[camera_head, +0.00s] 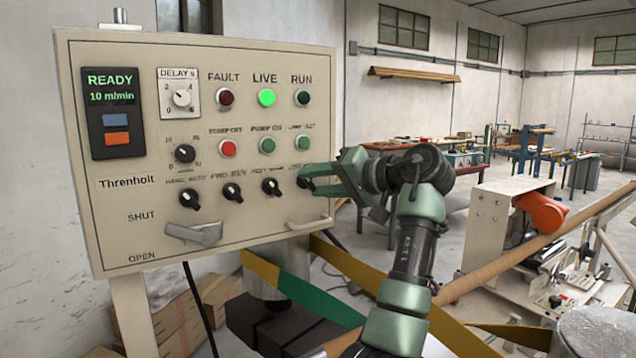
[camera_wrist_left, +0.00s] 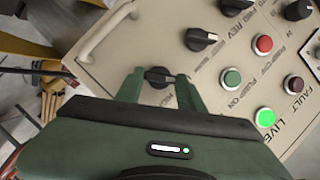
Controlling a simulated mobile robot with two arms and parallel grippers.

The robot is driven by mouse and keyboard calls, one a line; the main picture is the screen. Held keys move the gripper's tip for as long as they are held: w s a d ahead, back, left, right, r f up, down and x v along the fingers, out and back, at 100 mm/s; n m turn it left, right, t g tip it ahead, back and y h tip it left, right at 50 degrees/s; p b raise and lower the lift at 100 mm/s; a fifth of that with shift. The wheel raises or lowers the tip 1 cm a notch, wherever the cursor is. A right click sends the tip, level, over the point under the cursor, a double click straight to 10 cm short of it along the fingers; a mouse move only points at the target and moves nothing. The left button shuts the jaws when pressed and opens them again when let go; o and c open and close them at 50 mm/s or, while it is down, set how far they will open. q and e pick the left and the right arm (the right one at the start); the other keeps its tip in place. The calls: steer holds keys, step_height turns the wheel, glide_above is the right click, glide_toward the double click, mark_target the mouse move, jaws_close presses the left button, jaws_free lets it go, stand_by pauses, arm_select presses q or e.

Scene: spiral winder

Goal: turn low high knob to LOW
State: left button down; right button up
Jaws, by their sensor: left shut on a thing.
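The control panel (camera_head: 120,235) is a cream upright board with a row of black selector knobs. My left gripper (camera_head: 312,179) reaches the rightmost knob (camera_head: 304,182) of that row. In the left wrist view its two green fingers (camera_wrist_left: 158,82) are shut on this black knob (camera_wrist_left: 158,75), one finger on each side. The knob's label is covered or too blurred to read, so its setting cannot be told. My right gripper is not in view.
Neighbouring black knobs (camera_head: 271,186) sit close to the left, with buttons and lamps above. A bar handle (camera_head: 310,222) stands out below the held knob. A winding machine (camera_head: 490,225) and long tube (camera_head: 500,260) stand at the right.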

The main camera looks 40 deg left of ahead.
arm_select(q)
steer(key=c, duration=0.9)
jaws_free()
steer(key=b+v, duration=0.2)
steer(key=v, duration=0.5)
steer(key=shift+d, duration=0.4)
